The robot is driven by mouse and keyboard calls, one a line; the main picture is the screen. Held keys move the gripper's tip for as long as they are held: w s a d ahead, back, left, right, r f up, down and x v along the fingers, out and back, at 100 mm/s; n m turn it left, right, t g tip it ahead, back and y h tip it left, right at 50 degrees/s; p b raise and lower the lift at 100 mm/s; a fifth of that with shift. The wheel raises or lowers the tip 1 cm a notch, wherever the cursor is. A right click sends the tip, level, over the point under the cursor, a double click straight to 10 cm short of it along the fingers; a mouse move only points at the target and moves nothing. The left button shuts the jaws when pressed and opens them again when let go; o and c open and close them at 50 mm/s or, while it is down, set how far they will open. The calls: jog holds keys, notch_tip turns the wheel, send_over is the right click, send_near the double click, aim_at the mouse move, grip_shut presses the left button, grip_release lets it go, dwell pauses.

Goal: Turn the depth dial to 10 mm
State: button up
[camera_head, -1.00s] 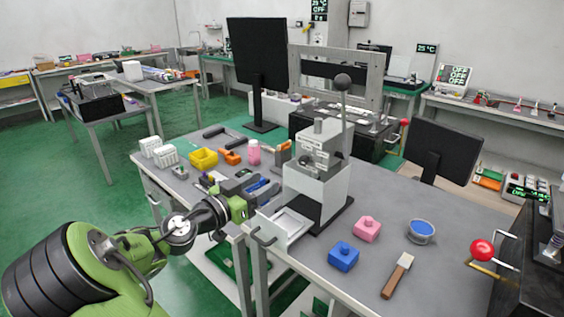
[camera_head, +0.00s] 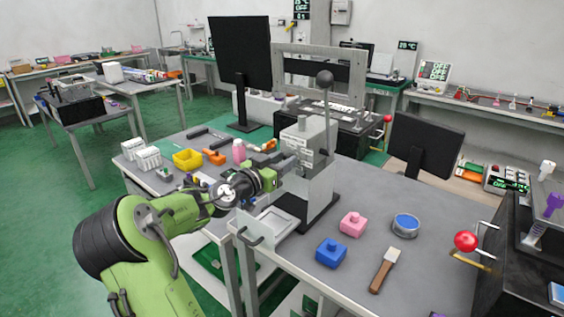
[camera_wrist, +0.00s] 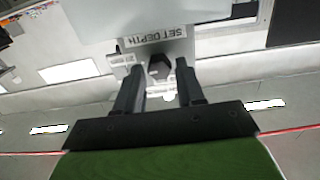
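The dark depth dial (camera_wrist: 159,67) shows in the wrist view, just below an upside-down "SET DEPTH" label (camera_wrist: 155,37). My gripper (camera_wrist: 159,65) is open, with one finger to each side of the dial and a visible gap on both sides. I cannot tell whether the fingertips reach past its face. In the head view my gripper (camera_head: 287,165) is at the left front of the grey lever press (camera_head: 318,190), and the dial is hidden there. The dial's reading cannot be made out.
The press has a ball-topped lever (camera_head: 324,79) and a pale tray (camera_head: 268,226) in front. To the right lie a blue block (camera_head: 331,253), a pink block (camera_head: 352,224), a round blue-topped dish (camera_head: 405,225) and a wooden-handled tool (camera_head: 384,270). A monitor (camera_head: 425,145) stands behind.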

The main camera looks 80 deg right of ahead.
grip_shut()
jog(key=n+p, duration=0.1)
jog(key=n, duration=0.3)
jog(key=n+p, duration=0.2)
jog(key=n, duration=0.2)
jog(key=shift+w+n, duration=0.15)
jog(key=shift+n, duration=0.15)
jog(key=n+p, duration=0.3)
jog(key=n, duration=0.2)
jog(key=shift+p, duration=0.4)
jog(key=shift+d+f+n+p, duration=0.1)
jog(key=shift+f+n+p, duration=0.1)
jog(key=shift+n+p, duration=1.55)
jog(key=shift+n, duration=0.55)
